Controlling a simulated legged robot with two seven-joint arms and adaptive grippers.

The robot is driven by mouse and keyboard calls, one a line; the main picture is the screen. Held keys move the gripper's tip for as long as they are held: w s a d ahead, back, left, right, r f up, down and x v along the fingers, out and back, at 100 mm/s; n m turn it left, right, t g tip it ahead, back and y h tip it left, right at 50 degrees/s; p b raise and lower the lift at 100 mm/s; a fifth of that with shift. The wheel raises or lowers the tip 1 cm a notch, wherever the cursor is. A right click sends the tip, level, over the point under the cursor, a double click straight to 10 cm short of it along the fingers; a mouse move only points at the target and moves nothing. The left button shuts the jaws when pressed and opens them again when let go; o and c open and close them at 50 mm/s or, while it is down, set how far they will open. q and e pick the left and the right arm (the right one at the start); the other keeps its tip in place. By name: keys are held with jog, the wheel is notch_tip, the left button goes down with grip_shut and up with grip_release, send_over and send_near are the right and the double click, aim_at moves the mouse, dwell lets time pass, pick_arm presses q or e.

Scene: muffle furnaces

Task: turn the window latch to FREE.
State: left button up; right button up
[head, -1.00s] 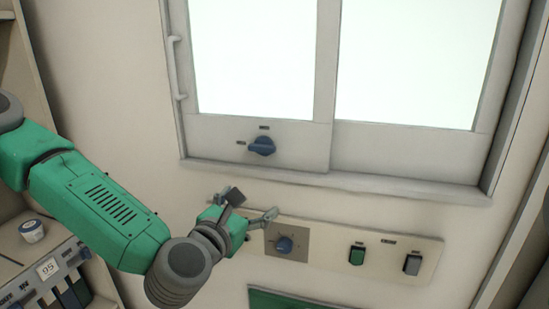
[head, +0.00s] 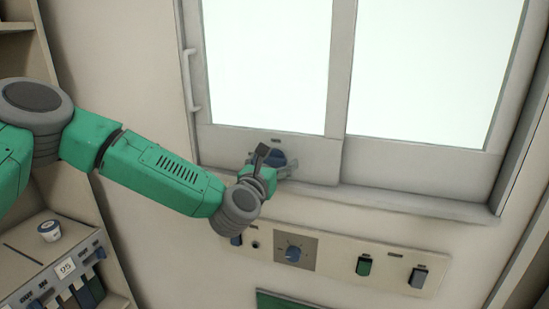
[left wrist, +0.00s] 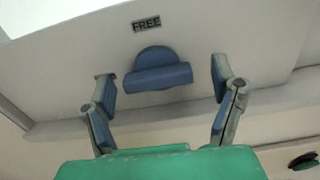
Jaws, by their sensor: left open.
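The window latch (head: 277,158) is a blue knob on the lower frame of the left window pane. In the left wrist view the latch (left wrist: 158,72) shows a round base with a thick bar lying roughly crosswise, below a label (left wrist: 146,24) reading FREE. My left gripper (head: 274,165) is at the latch and partly hides it in the head view. In the left wrist view my left gripper (left wrist: 163,85) is open, with one finger on each side of the latch and a gap to both. My right gripper is not in view.
Below the window is a control panel (head: 340,262) with a blue dial (head: 293,254) and switches. A vertical handle (head: 189,80) is on the window's left edge.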

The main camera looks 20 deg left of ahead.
pick_arm(q)
jog(key=shift+w+a+f, duration=0.1)
jog(key=shift+w+a, duration=0.25)
jog(key=shift+a, duration=0.1)
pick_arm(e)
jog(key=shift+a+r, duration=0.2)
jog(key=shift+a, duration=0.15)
pick_arm(q)
jog(key=shift+d, duration=0.3)
jog(key=c, duration=1.2)
jog(key=shift+o, duration=0.2)
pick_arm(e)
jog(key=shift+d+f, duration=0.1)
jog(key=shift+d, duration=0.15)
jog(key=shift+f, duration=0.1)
